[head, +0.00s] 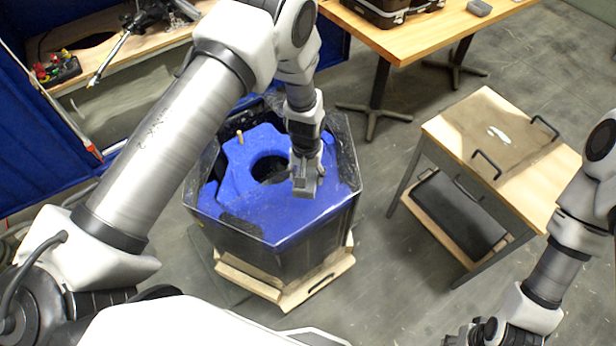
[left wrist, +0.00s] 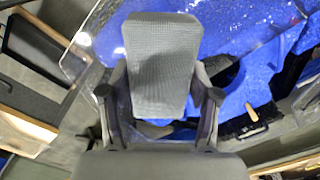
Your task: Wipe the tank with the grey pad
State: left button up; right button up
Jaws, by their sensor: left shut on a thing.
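The tank (head: 285,262) stands in the middle of the head view, with clear walls and a bright blue inside piece (head: 235,165) that has a round dark hole. My left gripper (head: 306,180) is over the right part of the blue piece, inside the tank's rim outline. It is shut on the grey pad (left wrist: 162,65), a textured rectangular block held between the two fingers in the left wrist view. I cannot tell whether the pad touches the blue surface. My right gripper (head: 468,335) is at the bottom edge, partly cut off, away from the tank.
The tank sits on a wooden pallet (head: 300,292). A wooden cart (head: 500,130) with black handles is to the right. A table (head: 400,40) with a dark case (head: 378,10) is behind. A workbench (head: 110,45) with tools is at upper left. Grey floor lies between tank and cart.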

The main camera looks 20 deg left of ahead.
pick_arm(q)
jog(key=shift+r+p, duration=1.05)
jog(key=shift+r, duration=0.8)
